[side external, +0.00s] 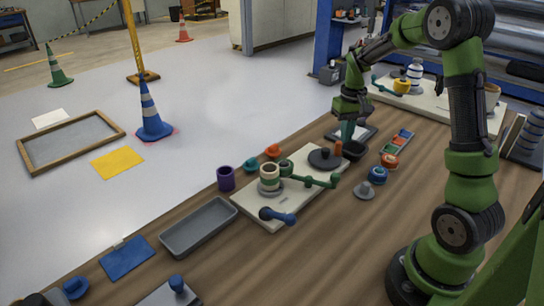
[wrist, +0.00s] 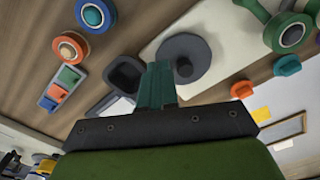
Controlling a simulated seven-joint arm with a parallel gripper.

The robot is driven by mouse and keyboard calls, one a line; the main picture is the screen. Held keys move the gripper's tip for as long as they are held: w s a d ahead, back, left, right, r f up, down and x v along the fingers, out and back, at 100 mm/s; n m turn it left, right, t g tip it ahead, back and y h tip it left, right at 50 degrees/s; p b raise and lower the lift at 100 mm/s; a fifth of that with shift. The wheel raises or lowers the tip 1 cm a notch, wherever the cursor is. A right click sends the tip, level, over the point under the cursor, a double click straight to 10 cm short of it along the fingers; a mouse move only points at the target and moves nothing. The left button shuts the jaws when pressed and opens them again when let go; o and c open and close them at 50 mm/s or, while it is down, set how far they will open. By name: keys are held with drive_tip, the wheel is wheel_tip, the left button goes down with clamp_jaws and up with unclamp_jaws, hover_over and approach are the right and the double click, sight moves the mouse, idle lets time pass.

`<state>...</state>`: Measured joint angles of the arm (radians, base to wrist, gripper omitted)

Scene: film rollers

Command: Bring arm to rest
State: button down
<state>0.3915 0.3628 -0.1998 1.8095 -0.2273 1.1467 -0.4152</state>
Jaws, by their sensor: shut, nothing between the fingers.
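My gripper (side external: 348,131) is over the far part of the wooden table, pointing down. In the wrist view its two green fingers (wrist: 157,84) are together with nothing between them. It hangs beside a small black square dish (side external: 354,150), which also shows in the wrist view (wrist: 125,73).
Blue (side external: 377,175) and orange (side external: 389,161) rollers and a grey knob (side external: 364,191) stand right of the board. A grey tray (side external: 199,228) and purple cup (side external: 226,178) are left. A second board (side external: 431,102) with a yellow roller is behind. Open table lies in front.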

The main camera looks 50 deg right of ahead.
drive_tip(key=shift+r, duration=0.25)
drive_tip(key=s+a+r+t, duration=0.2)
drive_tip(key=s+a+r, duration=0.1)
drive_tip(key=a, duration=0.5)
drive_tip(key=s+a+r+n+t+y, duration=0.1)
drive_tip(key=s+a+r, duration=0.3)
drive_tip(key=a, duration=0.4)
drive_tip(key=s+a+r+n+t+y, duration=0.1)
drive_tip(key=s+a+r+t, duration=0.3)
drive_tip(key=a, duration=0.4)
drive_tip(key=shift+a+r, duration=0.4)
drive_tip(key=shift+r, duration=0.3)
